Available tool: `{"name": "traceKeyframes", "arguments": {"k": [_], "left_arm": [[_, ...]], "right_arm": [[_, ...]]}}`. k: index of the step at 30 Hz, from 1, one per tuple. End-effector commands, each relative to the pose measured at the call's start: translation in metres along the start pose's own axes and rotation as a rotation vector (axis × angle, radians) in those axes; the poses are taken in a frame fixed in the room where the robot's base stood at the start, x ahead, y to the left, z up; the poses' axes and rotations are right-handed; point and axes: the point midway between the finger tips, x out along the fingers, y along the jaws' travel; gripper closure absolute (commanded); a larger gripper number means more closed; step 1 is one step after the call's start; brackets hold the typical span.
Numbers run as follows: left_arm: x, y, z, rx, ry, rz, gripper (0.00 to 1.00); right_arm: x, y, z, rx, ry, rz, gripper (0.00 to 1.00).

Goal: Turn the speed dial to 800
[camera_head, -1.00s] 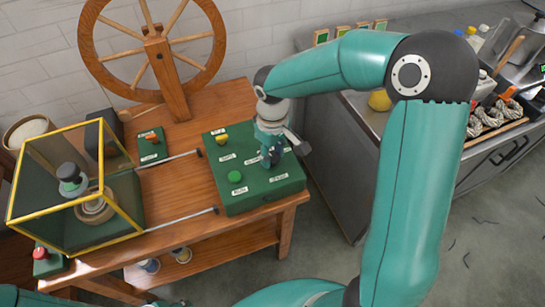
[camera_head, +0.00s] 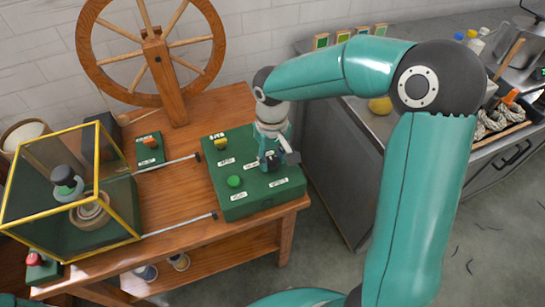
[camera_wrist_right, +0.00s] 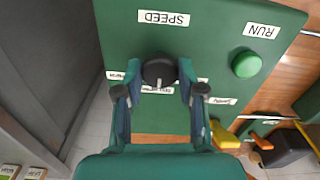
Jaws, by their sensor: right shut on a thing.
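The speed dial (camera_wrist_right: 160,70) is a round black knob on the green control box (camera_head: 225,205), below the SPEED label (camera_wrist_right: 163,18) in the wrist view. A white pointer mark on it points toward the bottom of that view. My right gripper (camera_wrist_right: 160,73) is shut on the dial, with one finger at each side. In the head view my right gripper (camera_head: 270,161) reaches down onto the box and hides the dial. The small scale labels around the dial are partly covered and too small to read. My left gripper is not in view.
A green button (camera_head: 234,181) and a yellow knob (camera_head: 220,142) sit on the same box. A yellow-framed guard (camera_head: 97,175) stands left on the wooden table (camera_head: 180,215). A spinning wheel (camera_head: 155,60) stands behind. A grey counter (camera_head: 345,165) is at the right.

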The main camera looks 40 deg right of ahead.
Motion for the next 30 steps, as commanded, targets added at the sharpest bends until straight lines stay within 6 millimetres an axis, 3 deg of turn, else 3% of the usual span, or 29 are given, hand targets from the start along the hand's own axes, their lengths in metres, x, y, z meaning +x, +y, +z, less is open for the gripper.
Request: {"name": "traceKeyframes", "arguments": {"k": [1,2,6,19,30], "left_arm": [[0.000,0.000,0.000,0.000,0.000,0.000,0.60],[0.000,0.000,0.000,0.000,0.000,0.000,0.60],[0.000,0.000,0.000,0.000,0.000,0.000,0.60],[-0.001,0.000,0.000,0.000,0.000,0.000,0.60],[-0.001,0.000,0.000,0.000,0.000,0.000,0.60]], "right_arm": [[-0.001,0.000,-0.001,0.000,0.004,0.000,0.96],[-0.001,0.000,-0.001,0.000,0.004,0.000,0.56],[-0.001,0.000,-0.001,-0.001,0.003,0.000,0.36],[-0.009,0.000,-0.001,-0.001,0.003,0.000,0.36],[-0.076,0.000,-0.002,-0.001,0.007,-0.001,0.36]]}}
